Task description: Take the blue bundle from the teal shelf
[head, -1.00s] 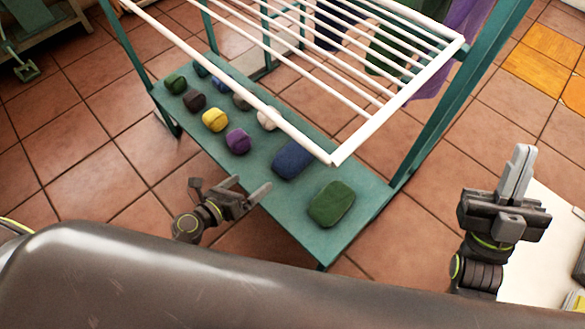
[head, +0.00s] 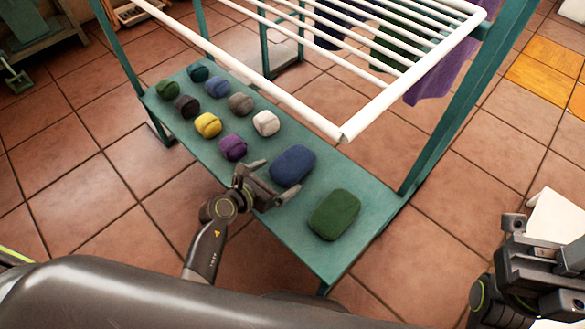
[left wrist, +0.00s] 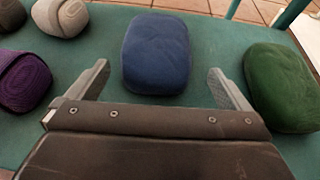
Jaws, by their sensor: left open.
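The blue bundle (head: 292,165) is a rounded dark blue block lying on the teal shelf (head: 262,223), between a purple roll and a larger green bundle (head: 335,214). My left gripper (head: 275,182) is open and empty at the near edge of the shelf, its fingers pointing at the blue bundle. In the left wrist view the blue bundle (left wrist: 156,53) lies ahead between the two spread fingers, with a gap on each side; neither finger appears to touch it. My right gripper (head: 540,250) is at the right edge, away from the shelf, partly cut off; its jaw state is unclear.
Several small rolls, including purple (head: 233,147), yellow (head: 208,125) and white (head: 266,123) ones, lie on the left part of the shelf. A white drying rack (head: 345,137) overhangs the shelf's far side. A teal post (head: 460,115) rises at the right.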

